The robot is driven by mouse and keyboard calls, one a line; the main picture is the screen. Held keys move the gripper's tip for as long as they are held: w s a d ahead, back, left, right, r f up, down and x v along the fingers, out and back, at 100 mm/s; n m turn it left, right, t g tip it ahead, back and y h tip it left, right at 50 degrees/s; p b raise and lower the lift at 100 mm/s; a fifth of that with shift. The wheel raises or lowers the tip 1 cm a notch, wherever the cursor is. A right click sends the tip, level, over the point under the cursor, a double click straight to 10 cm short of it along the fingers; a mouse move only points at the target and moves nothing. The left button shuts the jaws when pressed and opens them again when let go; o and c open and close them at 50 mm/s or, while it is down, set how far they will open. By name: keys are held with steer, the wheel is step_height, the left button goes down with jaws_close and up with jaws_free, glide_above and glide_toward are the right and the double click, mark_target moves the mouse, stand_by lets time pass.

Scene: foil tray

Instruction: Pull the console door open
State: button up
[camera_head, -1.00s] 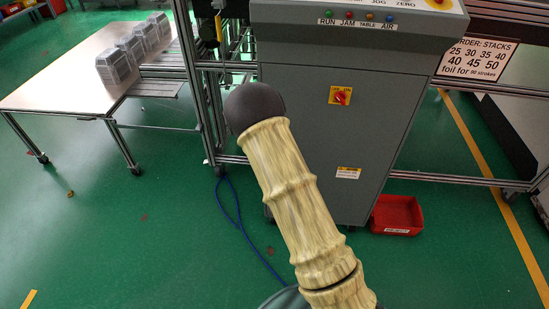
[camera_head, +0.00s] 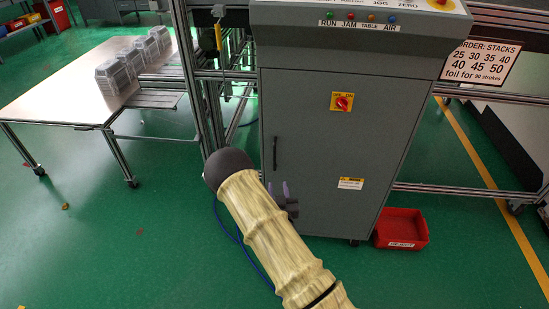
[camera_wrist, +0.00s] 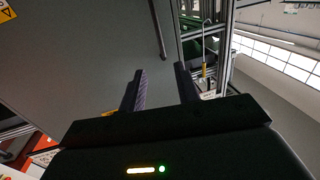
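The console door is the grey front panel (camera_head: 325,145) of the cabinet, and it looks shut. Its dark vertical handle (camera_head: 275,152) is near the panel's left edge. In the wrist view the handle (camera_wrist: 157,30) shows as a thin dark bar against the grey door (camera_wrist: 90,50). My gripper (camera_head: 278,187) is just below the handle in the head view, partly hidden behind my forearm. In the wrist view my gripper (camera_wrist: 163,75) is open, its two dark fingers apart with nothing between them. The handle lies beyond the fingertips, roughly in line with the gap.
A red bin (camera_head: 401,228) stands on the floor by the cabinet's lower right. A red-and-yellow switch (camera_head: 342,102) is on the door. A metal table (camera_head: 75,85) with foil trays (camera_head: 120,76) stands at the left. Frame posts (camera_head: 190,80) rise just left of the cabinet.

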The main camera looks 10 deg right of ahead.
mark_target(275, 155)
steer(key=w, duration=0.5)
steer(key=w+d, duration=0.1)
steer(key=w, duration=0.4)
steer(key=w+d, duration=0.1)
steer(key=w, duration=0.4)
steer(key=shift+w+b, duration=0.3)
steer(key=shift+c, duration=0.4)
jaws_close()
